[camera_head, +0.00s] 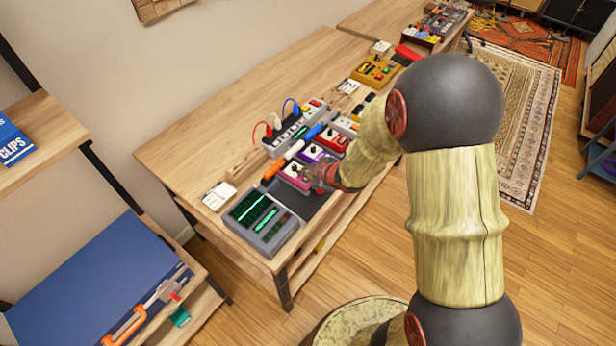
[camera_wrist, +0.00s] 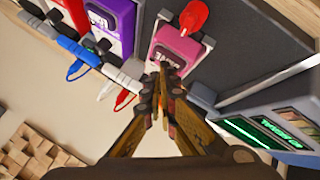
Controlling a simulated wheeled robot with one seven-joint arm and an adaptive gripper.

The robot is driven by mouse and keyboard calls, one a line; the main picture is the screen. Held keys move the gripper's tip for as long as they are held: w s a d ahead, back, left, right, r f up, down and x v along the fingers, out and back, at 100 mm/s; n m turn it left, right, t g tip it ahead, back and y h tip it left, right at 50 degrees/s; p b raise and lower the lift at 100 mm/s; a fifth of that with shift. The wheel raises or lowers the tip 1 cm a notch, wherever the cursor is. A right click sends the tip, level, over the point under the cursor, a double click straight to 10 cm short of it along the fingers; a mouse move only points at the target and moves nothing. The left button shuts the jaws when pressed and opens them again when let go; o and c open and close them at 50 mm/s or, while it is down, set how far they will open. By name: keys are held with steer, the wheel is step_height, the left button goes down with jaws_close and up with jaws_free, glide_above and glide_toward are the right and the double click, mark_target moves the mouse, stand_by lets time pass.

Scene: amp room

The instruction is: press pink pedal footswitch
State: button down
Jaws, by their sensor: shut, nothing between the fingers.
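The pink pedal (camera_head: 294,175) sits on a dark pedalboard (camera_head: 312,203) on the wooden table, in the head view. In the wrist view the pink pedal (camera_wrist: 177,52) lies just beyond my fingertips, with a red round part (camera_wrist: 194,15) at its far end. The footswitch itself is not clear.
A purple pedal (camera_head: 312,153) and a red pedal (camera_head: 334,141) sit beside the pink one. A grey device with green screens (camera_head: 262,222) stands at the table's near end. Cables and a power strip (camera_head: 290,130) lie behind the pedals. Bare wood (camera_head: 190,155) is free at the back left.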

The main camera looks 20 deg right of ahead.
steer(key=shift+f, duration=0.3)
steer(key=shift+r, duration=0.15)
stand_by(0.5)
steer(key=shift+r+p, duration=0.6)
steer(key=shift+r, duration=0.15)
step_height(320, 180, up, 5)
steer(key=p, duration=0.4)
stand_by(0.7)
